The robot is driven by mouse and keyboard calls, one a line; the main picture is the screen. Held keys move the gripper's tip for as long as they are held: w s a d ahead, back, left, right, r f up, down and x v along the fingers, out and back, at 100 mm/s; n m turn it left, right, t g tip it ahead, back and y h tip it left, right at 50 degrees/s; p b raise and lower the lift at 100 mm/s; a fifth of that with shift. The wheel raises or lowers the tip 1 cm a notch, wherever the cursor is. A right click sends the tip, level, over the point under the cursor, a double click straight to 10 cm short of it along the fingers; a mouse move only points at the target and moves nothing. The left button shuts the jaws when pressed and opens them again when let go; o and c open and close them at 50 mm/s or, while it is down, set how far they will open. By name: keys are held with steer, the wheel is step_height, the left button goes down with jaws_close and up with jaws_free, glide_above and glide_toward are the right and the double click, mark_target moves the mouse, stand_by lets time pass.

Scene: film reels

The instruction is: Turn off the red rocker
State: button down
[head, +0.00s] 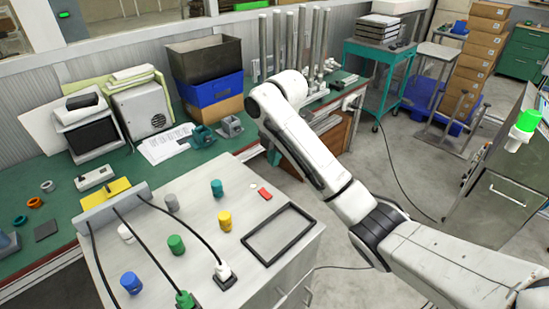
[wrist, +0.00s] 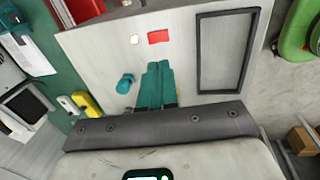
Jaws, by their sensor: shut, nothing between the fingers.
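The red rocker (head: 265,194) is a small red rectangle on the pale top of a cabinet (head: 205,240). It lies between a small round light (head: 253,185) and a black rectangular frame (head: 280,236). In the wrist view, the rocker (wrist: 158,36) shows whole, a little beyond the tips of my gripper (wrist: 158,66). A gap shows between tips and rocker in the picture; I cannot tell the height. The teal fingers are together and empty.
A teal knob (wrist: 125,83) shows left of the fingers. Yellow (head: 224,221), green (head: 176,244) and blue (head: 131,283) knobs stand on the cabinet top. Black cables run from a grey bar to plugs, one white (head: 224,272). A green bench (head: 60,222) with boxes and tools lies behind.

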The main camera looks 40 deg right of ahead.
steer(key=shift+r, duration=0.2)
steer(key=shift+w+a+r+b, duration=0.1)
steer(key=shift+w+a+b, duration=0.5)
steer(key=shift+w, duration=0.1)
glide_toward(262, 191)
steer(key=f, duration=0.4)
steer(key=w+f, duration=0.1)
steer(key=f, duration=0.1)
steer(key=shift+f, duration=0.4)
stand_by(0.4)
